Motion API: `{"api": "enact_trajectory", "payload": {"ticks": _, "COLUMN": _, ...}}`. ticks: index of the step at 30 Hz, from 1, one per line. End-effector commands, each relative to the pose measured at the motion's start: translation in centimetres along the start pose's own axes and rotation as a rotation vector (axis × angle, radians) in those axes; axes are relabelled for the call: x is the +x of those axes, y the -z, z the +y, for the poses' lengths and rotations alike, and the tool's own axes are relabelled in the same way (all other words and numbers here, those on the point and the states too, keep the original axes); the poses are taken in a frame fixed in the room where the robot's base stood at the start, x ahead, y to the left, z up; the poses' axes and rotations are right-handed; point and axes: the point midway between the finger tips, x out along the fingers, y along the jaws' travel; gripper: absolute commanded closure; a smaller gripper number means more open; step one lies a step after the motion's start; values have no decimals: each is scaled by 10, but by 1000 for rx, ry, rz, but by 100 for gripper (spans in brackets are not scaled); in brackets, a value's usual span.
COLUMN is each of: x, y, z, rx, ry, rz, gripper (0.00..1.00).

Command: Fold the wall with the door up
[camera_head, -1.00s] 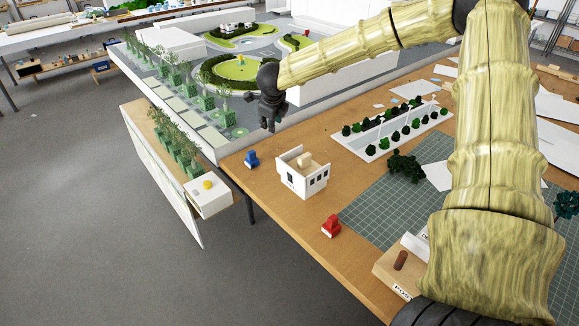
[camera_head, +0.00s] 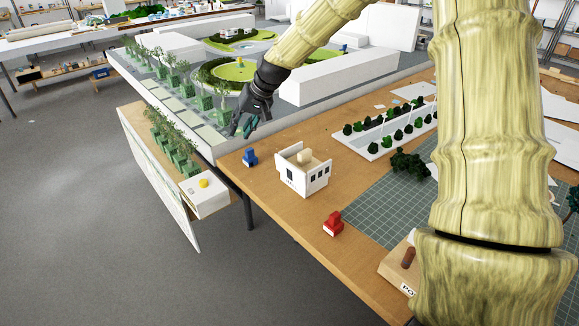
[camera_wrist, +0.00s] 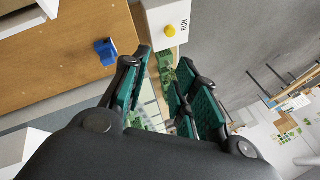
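I cannot clearly make out a door on any wall. A small white house model (camera_head: 316,183) stands on the wooden table, roofless, with dark openings in its walls and a tan block in it. My gripper (camera_head: 240,126) is above the model's near left edge, left of and beyond the house. In the wrist view my gripper (camera_wrist: 156,84) is open, with green pads apart and nothing between them. Green planters show beyond the gap.
A blue piece (camera_head: 249,158) and a red piece (camera_head: 333,223) stand on the table near the house. A white box with a yellow knob (camera_head: 203,184) sits off the table's left edge; it reads RUN in the wrist view (camera_wrist: 168,24). Planters with trees (camera_head: 172,140) line a lower shelf.

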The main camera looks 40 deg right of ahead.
Motion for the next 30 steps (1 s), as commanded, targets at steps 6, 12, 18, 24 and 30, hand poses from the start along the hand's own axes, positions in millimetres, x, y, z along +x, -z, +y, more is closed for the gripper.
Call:
{"api": "enact_trajectory", "payload": {"ticks": 6, "x": -25, "y": -35, "z": 66, "rx": -321, "ry": -257, "rz": -214, "gripper": 71}}
{"api": "enact_trajectory", "payload": {"ticks": 12, "x": -54, "y": -46, "z": 107, "rx": -461, "ry": -417, "rz": -342, "gripper": 71}}
{"api": "enact_trajectory", "payload": {"ticks": 18, "x": -59, "y": -48, "z": 119, "rx": -491, "ry": -456, "rz": -375, "gripper": 71}}
{"api": "enact_trajectory", "payload": {"ticks": 24, "x": -38, "y": -54, "z": 130, "rx": -489, "ry": -453, "rz": -375, "gripper": 71}}
{"api": "enact_trajectory", "payload": {"ticks": 30, "x": -10, "y": -62, "z": 146, "rx": -487, "ry": -453, "rz": -376, "gripper": 71}}
